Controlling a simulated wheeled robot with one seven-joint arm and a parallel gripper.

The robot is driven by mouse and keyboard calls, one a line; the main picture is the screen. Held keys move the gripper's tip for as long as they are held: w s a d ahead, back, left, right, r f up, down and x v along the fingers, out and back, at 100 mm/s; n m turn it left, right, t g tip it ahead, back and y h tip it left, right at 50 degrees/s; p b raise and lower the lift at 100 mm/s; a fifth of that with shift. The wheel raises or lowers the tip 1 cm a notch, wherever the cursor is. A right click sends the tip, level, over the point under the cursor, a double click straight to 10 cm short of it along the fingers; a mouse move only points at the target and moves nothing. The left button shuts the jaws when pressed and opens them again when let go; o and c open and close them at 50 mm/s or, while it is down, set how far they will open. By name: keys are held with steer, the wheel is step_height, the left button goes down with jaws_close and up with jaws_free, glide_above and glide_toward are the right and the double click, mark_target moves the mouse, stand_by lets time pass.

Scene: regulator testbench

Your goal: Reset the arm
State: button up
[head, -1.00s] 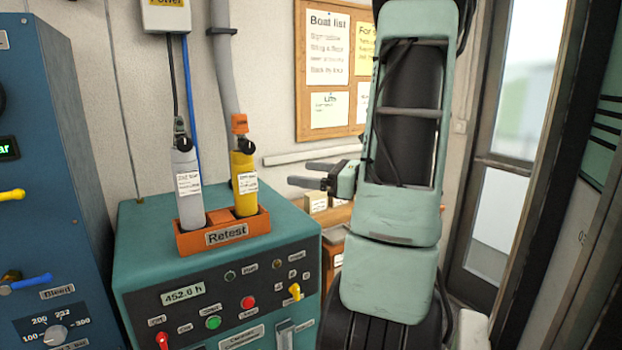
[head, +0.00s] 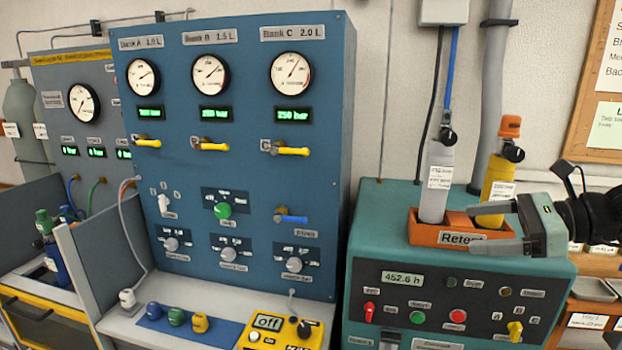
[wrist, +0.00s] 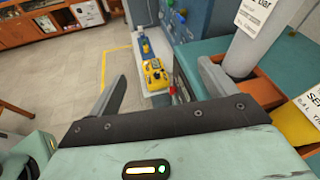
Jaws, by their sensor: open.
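My gripper (head: 478,228) is at the right in the head view, in front of the orange Retest tray (head: 425,232) on the teal cabinet. Its two fingers are apart with nothing between them. In the wrist view my gripper (wrist: 158,95) is also open and empty, its fingers spread over the floor and bench. A grey cylinder (head: 436,185) and a yellow cylinder (head: 496,190) stand upright in the tray. The fingers hide part of the tray; I cannot tell from the head view whether they touch it.
The teal cabinet (head: 385,225) has a panel of buttons and switches. A blue gauge panel (head: 320,130) stands to its left. A bench before it holds a yellow box (head: 270,337) and several small coloured fittings on a blue mat (head: 222,325). Open floor (wrist: 60,75) shows in the wrist view.

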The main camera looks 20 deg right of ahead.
steer(key=s+a+f+n+g+h, duration=0.3)
steer(key=s+a+n, duration=0.1)
steer(key=a+n, duration=0.5)
steer(key=s+a+f+n+g+h, duration=0.3)
steer(key=s+a+n, duration=0.1)
steer(key=a+n, duration=0.6)
steer(key=s+a+f+n+g+h, duration=0.3)
steer(key=a+n, duration=0.7)
steer(key=n, duration=0.4)
steer(key=shift+s+a+g+h+b, duration=0.15)
steer(key=shift+s+g+h+b, duration=0.15)
steer(key=shift+s+g, duration=0.35)
